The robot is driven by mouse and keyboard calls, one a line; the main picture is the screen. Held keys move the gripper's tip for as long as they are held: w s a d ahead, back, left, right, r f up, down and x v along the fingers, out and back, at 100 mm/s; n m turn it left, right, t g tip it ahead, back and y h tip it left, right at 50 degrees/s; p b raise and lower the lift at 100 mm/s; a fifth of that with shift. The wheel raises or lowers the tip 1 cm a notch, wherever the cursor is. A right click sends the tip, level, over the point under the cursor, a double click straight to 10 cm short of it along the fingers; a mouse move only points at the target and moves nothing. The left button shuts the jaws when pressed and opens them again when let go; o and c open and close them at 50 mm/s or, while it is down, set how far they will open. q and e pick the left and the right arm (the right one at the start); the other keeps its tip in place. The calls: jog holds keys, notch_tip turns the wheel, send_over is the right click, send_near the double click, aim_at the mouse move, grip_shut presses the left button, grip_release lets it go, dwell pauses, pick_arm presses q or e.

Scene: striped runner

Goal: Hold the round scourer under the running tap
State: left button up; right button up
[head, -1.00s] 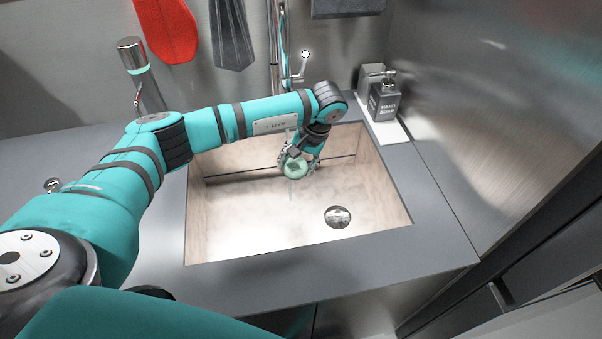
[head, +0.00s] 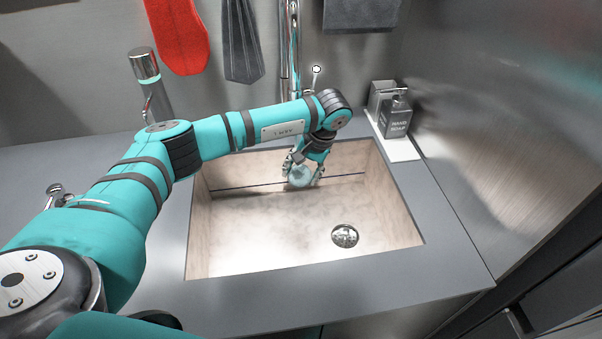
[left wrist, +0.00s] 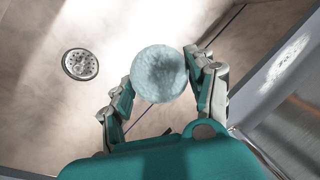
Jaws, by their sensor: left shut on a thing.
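The round scourer (head: 300,176) is a pale blue-green disc, held over the back part of the sink (head: 232,258). My left gripper (head: 303,179) is shut on it, its fingers on either side. In the left wrist view the scourer (left wrist: 159,73) sits between the fingertips, clear of the sink floor. The chrome tap (head: 291,45) rises behind the sink, its lever (head: 316,72) pointing up to the right. My left arm and gripper hide the tap's lower part. I cannot clearly make out a water stream. My right gripper is out of view.
The drain (head: 345,236) is front right of the scourer. A soap bottle (head: 397,115) stands on a white tray at the back right. A metal dispenser (head: 145,70) stands left of the tap. A red mitt (head: 177,35) and grey cloths hang behind. A steel wall closes the right side.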

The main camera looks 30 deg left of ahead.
pick_arm(q)
jog(key=shift+s+d+r+p, duration=0.1)
jog(key=shift+s+d+p, duration=0.45)
jog(key=shift+s+d, duration=0.35)
jog(key=shift+s+d+p, duration=0.7)
jog(key=shift+s+d, duration=1.2)
jog(key=shift+s, duration=0.05)
jog(key=s+d+r+p, duration=0.3)
jog(key=r, duration=0.1)
jog(key=shift+s+d, duration=0.25)
jog(key=shift+s, duration=0.05)
jog(key=shift+f, duration=0.1)
